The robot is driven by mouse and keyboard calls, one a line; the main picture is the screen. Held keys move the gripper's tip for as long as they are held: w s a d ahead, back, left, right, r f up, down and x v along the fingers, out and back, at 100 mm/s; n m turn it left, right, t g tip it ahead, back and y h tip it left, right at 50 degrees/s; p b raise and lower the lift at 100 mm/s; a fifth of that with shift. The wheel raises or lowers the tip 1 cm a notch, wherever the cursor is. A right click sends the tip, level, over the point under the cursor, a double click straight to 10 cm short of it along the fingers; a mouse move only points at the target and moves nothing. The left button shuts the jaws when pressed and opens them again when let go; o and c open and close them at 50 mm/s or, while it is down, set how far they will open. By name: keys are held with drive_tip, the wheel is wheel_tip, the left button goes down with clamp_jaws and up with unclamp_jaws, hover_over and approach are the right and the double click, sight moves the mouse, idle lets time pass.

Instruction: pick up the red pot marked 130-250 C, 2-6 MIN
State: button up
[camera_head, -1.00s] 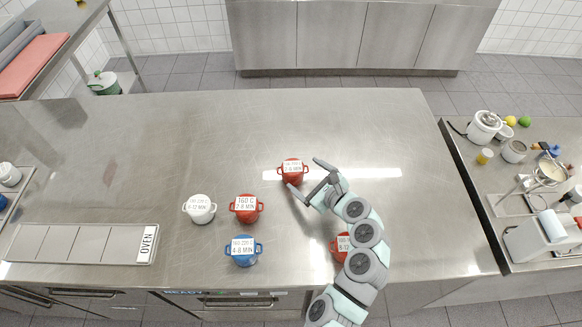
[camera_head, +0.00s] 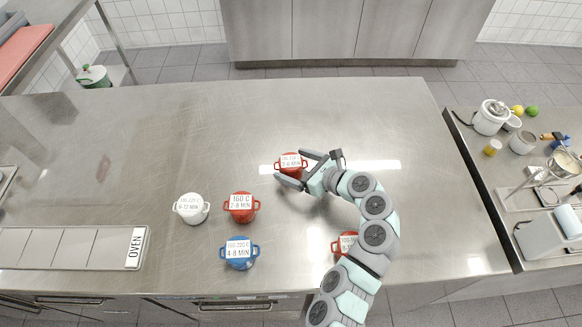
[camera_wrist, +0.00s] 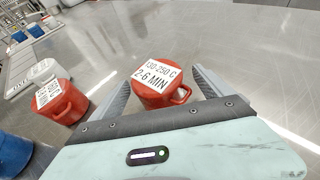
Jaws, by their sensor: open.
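The red pot (camera_head: 290,163) marked 130-250 C, 2-6 MIN stands upright on the steel table, near its middle.
To the left stand another red pot (camera_head: 241,207) marked 160 C, a white pot (camera_head: 191,208) and a blue pot (camera_head: 239,253). A further red pot (camera_head: 343,243) is partly behind my arm. An OVEN panel (camera_head: 75,247) lies at left. The table's far side is clear.

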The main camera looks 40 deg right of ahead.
sight(284, 162)
drive_tip(key=x, duration=0.4)
drive_tip(key=shift+w+a, duration=0.15)
drive_tip(key=c, duration=1.8)
